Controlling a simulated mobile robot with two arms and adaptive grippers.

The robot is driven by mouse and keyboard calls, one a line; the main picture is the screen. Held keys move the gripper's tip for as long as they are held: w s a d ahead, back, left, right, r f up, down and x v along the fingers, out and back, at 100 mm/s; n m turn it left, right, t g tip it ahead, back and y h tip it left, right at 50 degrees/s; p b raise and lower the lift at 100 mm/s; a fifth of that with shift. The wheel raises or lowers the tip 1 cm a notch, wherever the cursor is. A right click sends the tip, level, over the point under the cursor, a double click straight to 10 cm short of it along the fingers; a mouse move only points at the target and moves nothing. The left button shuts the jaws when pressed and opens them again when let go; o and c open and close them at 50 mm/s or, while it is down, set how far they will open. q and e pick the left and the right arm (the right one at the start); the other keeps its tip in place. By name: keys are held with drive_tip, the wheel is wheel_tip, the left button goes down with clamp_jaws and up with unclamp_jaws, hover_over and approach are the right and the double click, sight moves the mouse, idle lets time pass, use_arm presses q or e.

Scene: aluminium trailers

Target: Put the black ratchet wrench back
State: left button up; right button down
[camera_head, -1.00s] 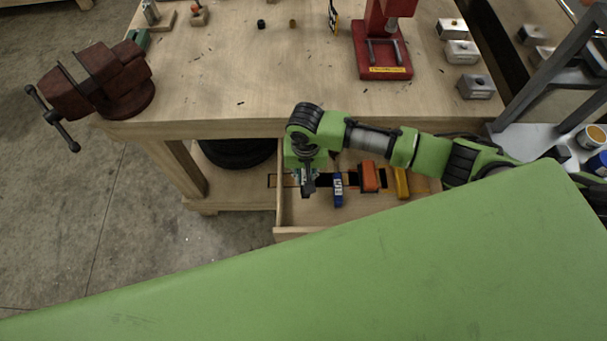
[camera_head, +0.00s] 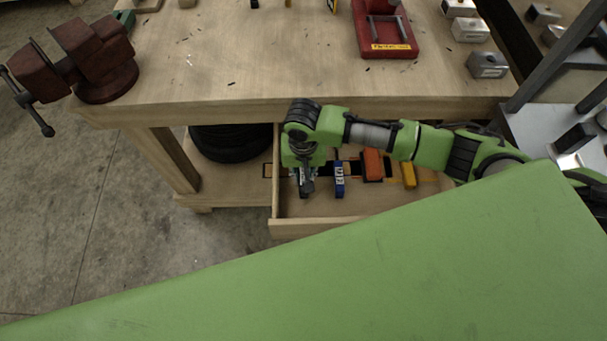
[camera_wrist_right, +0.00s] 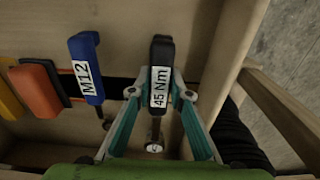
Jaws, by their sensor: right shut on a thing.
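The black ratchet wrench (camera_wrist_right: 161,52), with a white "45 Nm" label, is between the teal fingers of my right gripper (camera_wrist_right: 160,92) in the right wrist view. The fingers are closed around its labelled part. In the head view, my right gripper (camera_head: 306,182) is inside the open wooden drawer (camera_head: 315,226), near its left wall. The wrench is mostly hidden there by the hand. Whether it touches the drawer floor I cannot tell. My left gripper is not in view.
To the right in the drawer lie a blue "M12" tool (camera_head: 339,180), an orange one (camera_head: 372,164) and a yellow one (camera_head: 408,174). The workbench top (camera_head: 240,70) overhangs the drawer. A red vise (camera_head: 90,60) is at its left corner. The drawer's front floor is clear.

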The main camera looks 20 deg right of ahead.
drive_tip(key=shift+f, duration=0.4)
idle(0.3)
drive_tip(key=c, duration=1.8)
unclamp_jaws()
drive_tip(key=shift+f, duration=0.1)
drive_tip(key=r, duration=1.2)
drive_tip(key=shift+s+a, duration=0.1)
drive_tip(key=shift+s, duration=0.1)
drive_tip(key=shift+s, duration=0.1)
